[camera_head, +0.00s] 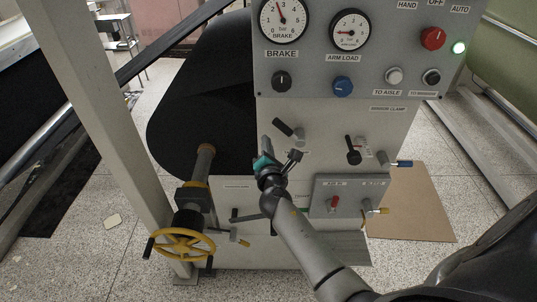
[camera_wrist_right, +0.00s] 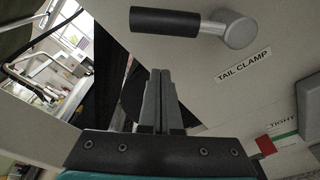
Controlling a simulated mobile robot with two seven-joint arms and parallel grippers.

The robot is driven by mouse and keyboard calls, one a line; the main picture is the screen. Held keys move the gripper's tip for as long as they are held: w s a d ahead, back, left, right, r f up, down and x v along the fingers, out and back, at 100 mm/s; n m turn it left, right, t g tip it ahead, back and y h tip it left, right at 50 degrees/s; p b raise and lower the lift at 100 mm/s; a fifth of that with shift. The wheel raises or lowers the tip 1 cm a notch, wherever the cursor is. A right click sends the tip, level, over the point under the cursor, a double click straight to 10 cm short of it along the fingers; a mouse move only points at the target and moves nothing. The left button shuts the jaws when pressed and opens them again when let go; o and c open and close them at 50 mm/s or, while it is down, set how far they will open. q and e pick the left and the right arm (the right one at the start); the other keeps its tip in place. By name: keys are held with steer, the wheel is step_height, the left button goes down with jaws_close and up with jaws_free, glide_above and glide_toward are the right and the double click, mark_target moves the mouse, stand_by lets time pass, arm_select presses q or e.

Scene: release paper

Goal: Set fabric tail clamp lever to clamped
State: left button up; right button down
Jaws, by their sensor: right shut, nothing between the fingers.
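The tail clamp lever (camera_head: 284,127) is on the pale front panel, with a black grip and a grey hub. In the head view its grip points up and left from the hub. In the right wrist view the lever (camera_wrist_right: 165,21) lies nearly level, grip to the left of the hub, above the "TAIL CLAMP" label (camera_wrist_right: 243,65). My right gripper (camera_head: 266,143) is just below and left of the lever. Its shut fingers (camera_wrist_right: 160,75) appear below the grip in the wrist view, apart from it and empty. My left gripper is not in view.
A second black-handled lever (camera_head: 353,150) is to the right. The grey control panel (camera_head: 310,60) with gauges and knobs is above. A black roll (camera_head: 205,100) is at left, with a yellow handwheel (camera_head: 181,244) below. A small box (camera_head: 350,194) with a red switch is lower right.

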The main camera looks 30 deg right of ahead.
mark_target(288, 128)
steer(key=s+d+r+p, duration=0.1)
steer(key=d+r+p, duration=0.1)
steer(key=p, duration=0.1)
steer(key=shift+s+r, duration=0.4)
steer(key=shift+w, duration=0.1)
